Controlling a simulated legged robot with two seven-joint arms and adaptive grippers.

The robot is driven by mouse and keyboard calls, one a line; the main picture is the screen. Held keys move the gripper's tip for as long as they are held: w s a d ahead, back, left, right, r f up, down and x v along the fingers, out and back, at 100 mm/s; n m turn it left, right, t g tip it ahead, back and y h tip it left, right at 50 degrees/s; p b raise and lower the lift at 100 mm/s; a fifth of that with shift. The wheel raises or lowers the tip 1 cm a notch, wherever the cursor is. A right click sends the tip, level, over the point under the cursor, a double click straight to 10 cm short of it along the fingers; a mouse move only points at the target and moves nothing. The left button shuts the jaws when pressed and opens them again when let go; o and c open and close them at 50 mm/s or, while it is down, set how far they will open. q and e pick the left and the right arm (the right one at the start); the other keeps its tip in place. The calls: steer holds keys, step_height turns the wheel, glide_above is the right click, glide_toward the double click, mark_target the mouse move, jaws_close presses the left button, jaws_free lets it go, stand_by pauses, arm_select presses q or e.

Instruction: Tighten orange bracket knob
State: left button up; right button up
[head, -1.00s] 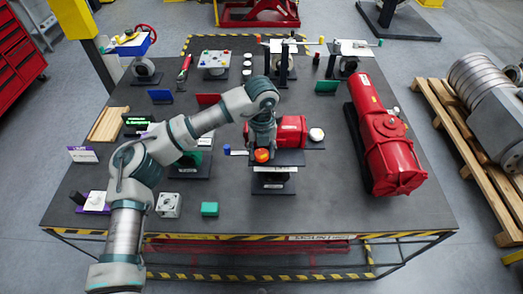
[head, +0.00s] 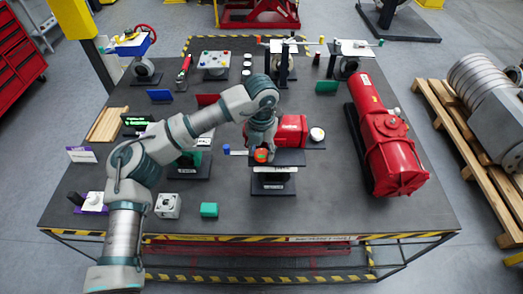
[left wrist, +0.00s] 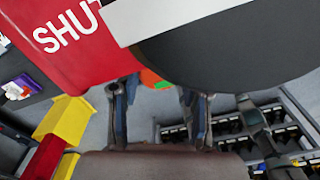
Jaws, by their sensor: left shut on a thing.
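The orange knob (head: 261,155) sits at the front of the red actuator (head: 291,131) on a dark stand near the table's middle. My left gripper (head: 260,147) reaches down on it from above, its fingers at the knob and partly hiding it. In the left wrist view the two fingers (left wrist: 158,100) stand on either side of the knob, whose orange and green part (left wrist: 154,79) shows between them. The rest of the knob is hidden behind a large dark round part. My right gripper is not in view.
A large red cylinder (head: 385,140) lies on the right of the table. A blue knob (head: 227,149) is just left of the actuator. A green block (head: 209,210) and a grey flanged block (head: 168,206) lie in front. The front right of the table is clear.

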mark_target(262, 153)
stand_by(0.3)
arm_select(q)
steer(key=o, duration=1.1)
steer(key=shift+w, duration=0.1)
steer(key=shift+o, duration=0.2)
steer(key=shift+d+r, duration=0.1)
step_height(262, 153, up, 12)
steer(key=shift+f, duration=0.2)
